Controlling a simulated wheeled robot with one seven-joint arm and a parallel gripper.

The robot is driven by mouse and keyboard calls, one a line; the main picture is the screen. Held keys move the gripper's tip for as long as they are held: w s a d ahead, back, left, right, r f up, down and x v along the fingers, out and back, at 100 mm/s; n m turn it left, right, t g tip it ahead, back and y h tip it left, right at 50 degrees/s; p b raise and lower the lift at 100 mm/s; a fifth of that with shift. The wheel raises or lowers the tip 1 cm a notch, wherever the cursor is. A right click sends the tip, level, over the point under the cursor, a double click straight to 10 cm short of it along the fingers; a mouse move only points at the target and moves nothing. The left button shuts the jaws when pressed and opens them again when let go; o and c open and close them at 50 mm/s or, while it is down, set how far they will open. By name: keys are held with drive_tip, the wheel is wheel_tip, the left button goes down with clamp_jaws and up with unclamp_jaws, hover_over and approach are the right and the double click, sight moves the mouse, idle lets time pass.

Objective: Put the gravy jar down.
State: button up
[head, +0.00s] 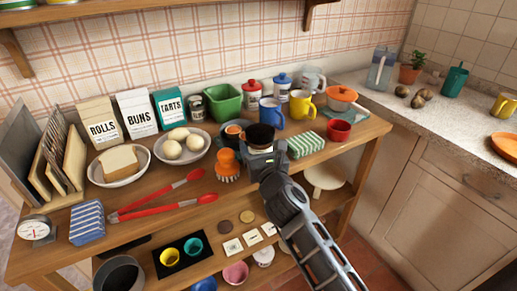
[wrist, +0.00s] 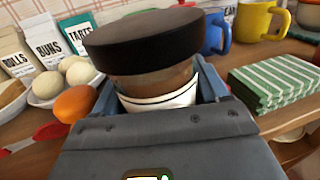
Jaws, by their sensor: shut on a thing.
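The gravy jar (wrist: 158,82) has a wide black lid, a brownish body and a white label band. In the head view the jar (head: 261,136) is over the wooden table's middle, near the front edge. My gripper (head: 264,152) is shut around it; in the wrist view the jaws (wrist: 160,100) are on both sides of it. The jar looks upright. Its base is hidden by my gripper, so I cannot tell whether it touches the table (head: 172,172).
An orange-topped brush (head: 228,165) stands just left of my gripper, and a green striped cloth (head: 306,144) lies to the right. A small bowl (head: 234,132), a blue mug (head: 271,112) and a red cup (head: 339,130) are close by. Red tongs (head: 160,205) lie at the front left.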

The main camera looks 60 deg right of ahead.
drive_tip(key=shift+f, duration=0.1)
drive_tip(key=o, duration=1.4)
drive_tip(key=shift+c, duration=0.2)
drive_tip(key=shift+r, duration=0.2)
drive_tip(key=shift+s+a+f, duration=0.15)
drive_tip(key=shift+s+a, duration=0.05)
drive_tip(key=shift+a, duration=0.05)
drive_tip(key=b+v, duration=0.3)
drive_tip(key=v, duration=0.8)
drive_tip(key=shift+s, duration=0.15)
